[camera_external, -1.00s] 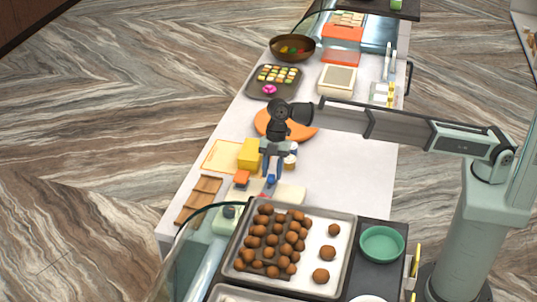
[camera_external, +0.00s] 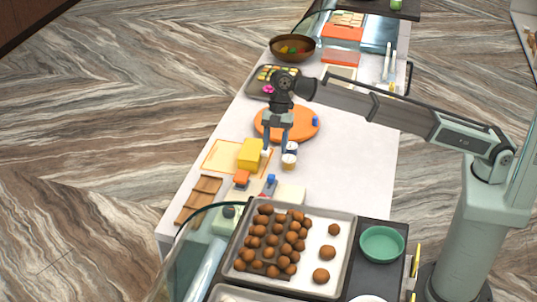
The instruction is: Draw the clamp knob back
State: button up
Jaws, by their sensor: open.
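A small blue knob (camera_external: 271,180) stands among pale blocks on the white counter, just behind the tray of brown sweets. It looks like the clamp knob, but it is too small to tell how far it is drawn. My gripper (camera_external: 276,151) is open and empty, pointing down. Its fingertips are above and behind the knob in the picture, apart from it. A pale block (camera_external: 290,194) is to the knob's right, and an orange block (camera_external: 242,177) is to its left.
A yellow block (camera_external: 250,153) and small jars (camera_external: 289,160) flank my fingers. An orange round board (camera_external: 268,124) lies behind. A tray of sweets (camera_external: 344,225) and green bowl (camera_external: 382,244) are in front. The counter to the right is clear.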

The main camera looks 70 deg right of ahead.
jog(key=shift+v, duration=2.35)
jog(key=shift+f, duration=0.1)
